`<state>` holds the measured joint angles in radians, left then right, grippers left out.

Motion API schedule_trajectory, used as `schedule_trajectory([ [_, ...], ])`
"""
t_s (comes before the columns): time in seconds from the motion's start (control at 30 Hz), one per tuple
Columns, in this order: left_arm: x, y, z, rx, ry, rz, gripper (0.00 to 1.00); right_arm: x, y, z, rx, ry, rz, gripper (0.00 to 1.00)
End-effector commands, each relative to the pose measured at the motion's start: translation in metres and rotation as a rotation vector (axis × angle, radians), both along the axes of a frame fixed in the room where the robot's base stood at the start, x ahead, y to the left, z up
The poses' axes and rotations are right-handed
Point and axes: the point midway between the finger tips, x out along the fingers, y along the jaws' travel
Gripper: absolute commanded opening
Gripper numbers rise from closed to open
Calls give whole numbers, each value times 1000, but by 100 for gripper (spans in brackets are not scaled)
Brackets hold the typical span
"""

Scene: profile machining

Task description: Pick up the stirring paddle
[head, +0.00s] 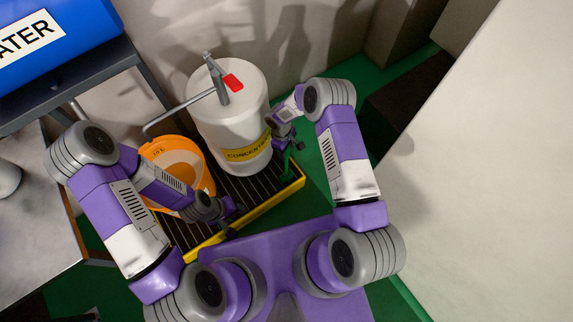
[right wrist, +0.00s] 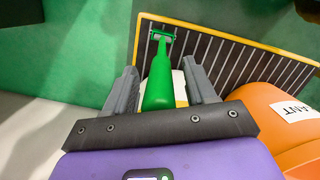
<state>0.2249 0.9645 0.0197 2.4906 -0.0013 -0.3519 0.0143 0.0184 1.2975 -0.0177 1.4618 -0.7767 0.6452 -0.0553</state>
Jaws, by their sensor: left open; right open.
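The stirring paddle shows in the right wrist view as a green handle (right wrist: 158,88), with a narrower neck running to a small bracket-like end at the yellow-edged grating. Its green part (head: 285,163) shows thinly below my right gripper in the head view. My right gripper (right wrist: 160,66) is open, with one finger on each side of the green handle; whether they touch it I cannot tell. In the head view my right gripper (head: 291,143) is beside the white drum. My left gripper (head: 232,211) is open and empty, near the orange bucket's right side.
The white drum (head: 222,118) with a pump and red handle stands on the slatted tray (head: 262,205) with a yellow rim. The orange bucket (head: 178,155) stands left of it. A blue container (head: 75,20) sits on a shelf at upper left. Green floor lies right of the tray.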

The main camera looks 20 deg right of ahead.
Motion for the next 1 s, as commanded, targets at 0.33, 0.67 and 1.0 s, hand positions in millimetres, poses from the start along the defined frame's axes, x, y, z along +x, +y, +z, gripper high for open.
schedule_trajectory([
  [0.33, 0, 0, 1, 0, 0, 0, 43, 0, 0, 2, 1, -1, 0, 25],
  [0.67, 0, 0, 1, 0, 0, 0, 43, 0, 0, 2, 1, -1, 0, 0],
  [1.0, 0, 0, 20, 0, 0, 0, 43, 2, 0, 48, 0, -4, 0, 0],
])
